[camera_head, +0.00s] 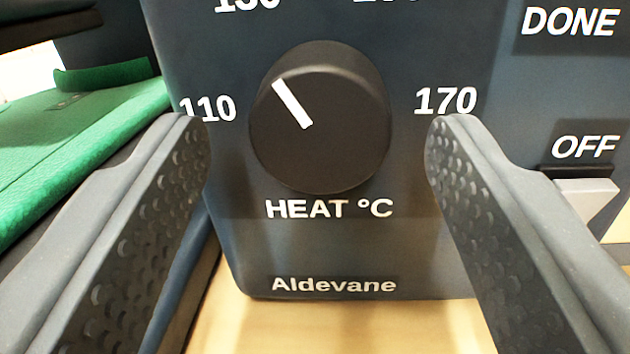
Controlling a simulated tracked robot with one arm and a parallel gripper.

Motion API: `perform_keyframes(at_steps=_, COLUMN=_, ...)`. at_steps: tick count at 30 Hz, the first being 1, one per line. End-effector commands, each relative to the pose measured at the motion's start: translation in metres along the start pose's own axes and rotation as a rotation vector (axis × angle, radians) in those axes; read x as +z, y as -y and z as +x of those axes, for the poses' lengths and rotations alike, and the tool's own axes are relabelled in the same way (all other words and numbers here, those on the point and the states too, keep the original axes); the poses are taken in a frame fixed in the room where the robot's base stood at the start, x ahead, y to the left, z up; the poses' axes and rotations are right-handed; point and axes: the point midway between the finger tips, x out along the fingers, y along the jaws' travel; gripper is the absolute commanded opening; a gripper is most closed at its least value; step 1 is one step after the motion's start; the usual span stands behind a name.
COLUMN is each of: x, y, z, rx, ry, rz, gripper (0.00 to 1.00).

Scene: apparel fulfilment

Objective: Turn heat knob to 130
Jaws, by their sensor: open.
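The heat knob (335,140) is a round black dial on a dark grey panel (290,250) lettered "HEAT °C". Its white pointer mark (292,103) points to the upper left, between the 110 label (208,108) at left and the partly cut-off 130 label (247,6) above, nearer the 130 direction. The 170 label (446,101) is at right. My gripper (317,135) is open, with one finger on each side of the knob in the picture. Gaps show between both fingertips and the knob, and nothing is held.
An "OFF" label (585,147) with a light grey switch (588,197) lies at right, below a "DONE" label (568,21). A green surface (75,130) is at left. A light wooden surface (340,325) shows below the panel.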

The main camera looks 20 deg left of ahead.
Motion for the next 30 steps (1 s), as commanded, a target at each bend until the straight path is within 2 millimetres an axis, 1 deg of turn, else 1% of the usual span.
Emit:
perform_keyframes(at_steps=5, x=-0.001, y=-0.001, z=-0.004, rx=0.001, ry=-0.001, rz=0.0, gripper=0.57)
perform_keyframes(at_steps=8, x=-0.001, y=-0.001, z=-0.013, rx=0.002, ry=-0.001, rz=0.001, gripper=0.57)
perform_keyframes(at_steps=11, x=-0.001, y=-0.001, z=-0.026, rx=0.002, ry=0.0, rz=0.002, gripper=0.57)
perform_keyframes(at_steps=17, x=-0.001, y=-0.002, z=-0.058, rx=0.003, ry=-0.001, rz=0.001, gripper=0.57)
perform_keyframes(at_steps=24, x=0.0, y=-0.001, z=-0.099, rx=0.001, ry=0.0, rz=0.001, gripper=0.57)
perform_keyframes(at_steps=30, x=0.001, y=-0.001, z=-0.126, rx=0.002, ry=0.001, rz=0.001, gripper=0.57)
